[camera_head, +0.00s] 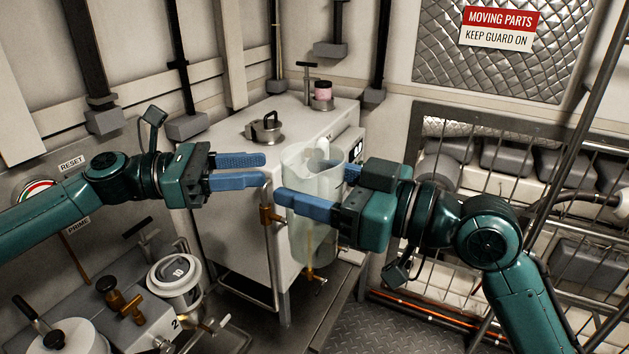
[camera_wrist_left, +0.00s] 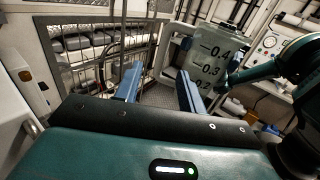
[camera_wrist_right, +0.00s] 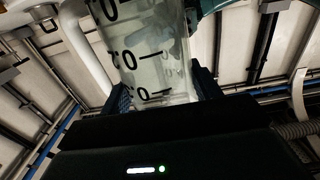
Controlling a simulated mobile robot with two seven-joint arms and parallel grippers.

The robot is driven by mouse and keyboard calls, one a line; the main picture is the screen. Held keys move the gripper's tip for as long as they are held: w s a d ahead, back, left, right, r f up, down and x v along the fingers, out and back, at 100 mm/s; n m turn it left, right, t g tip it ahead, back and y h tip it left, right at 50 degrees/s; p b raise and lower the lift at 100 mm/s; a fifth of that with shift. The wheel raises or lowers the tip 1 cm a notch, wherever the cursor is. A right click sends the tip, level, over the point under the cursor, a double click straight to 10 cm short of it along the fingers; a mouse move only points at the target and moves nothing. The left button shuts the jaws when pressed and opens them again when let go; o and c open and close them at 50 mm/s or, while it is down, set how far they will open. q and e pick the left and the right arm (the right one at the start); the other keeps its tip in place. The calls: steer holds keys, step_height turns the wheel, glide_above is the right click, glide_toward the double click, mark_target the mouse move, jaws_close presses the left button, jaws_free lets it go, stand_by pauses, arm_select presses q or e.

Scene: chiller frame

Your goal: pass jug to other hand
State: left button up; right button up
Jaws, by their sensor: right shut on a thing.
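The clear jug (camera_head: 312,185) with black scale marks is upright in the middle of the head view. My right gripper (camera_head: 318,190) is shut on it, one blue finger in front and the other partly hidden behind it. The jug fills the space between the fingers in the right wrist view (camera_wrist_right: 148,60). My left gripper (camera_head: 266,170) is open and empty, its two blue fingers pointing at the jug from the left, just short of it. In the left wrist view the jug (camera_wrist_left: 208,62) shows beyond the fingers, toward the right one.
A lidded white pot (camera_head: 176,280) and brass valve (camera_head: 125,305) are at the lower left. A wire guard (camera_head: 500,190) is at the right.

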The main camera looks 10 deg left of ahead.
arm_select(q)
steer(key=s+d+f+m+t+y, duration=0.1)
steer(key=s+d+f+m+y, duration=0.3)
steer(key=f, duration=0.6)
steer(key=w+d+f+m+t, duration=0.1)
steer(key=f+m, duration=0.4)
steer(key=f, duration=0.5)
steer(key=s+d+f+m+t+y, duration=0.1)
steer(key=s+d+f+m+y, duration=0.15)
steer(key=f+m, duration=0.45)
steer(key=s+a+f+m+t+y, duration=0.1)
steer(key=s+a+f+m+y, duration=0.3)
steer(key=s+f+m+y, duration=0.4)
steer(key=shift+s+a+f, duration=0.2)
steer(key=shift+s+f, duration=1.9)
steer(key=shift+f, duration=1.9)
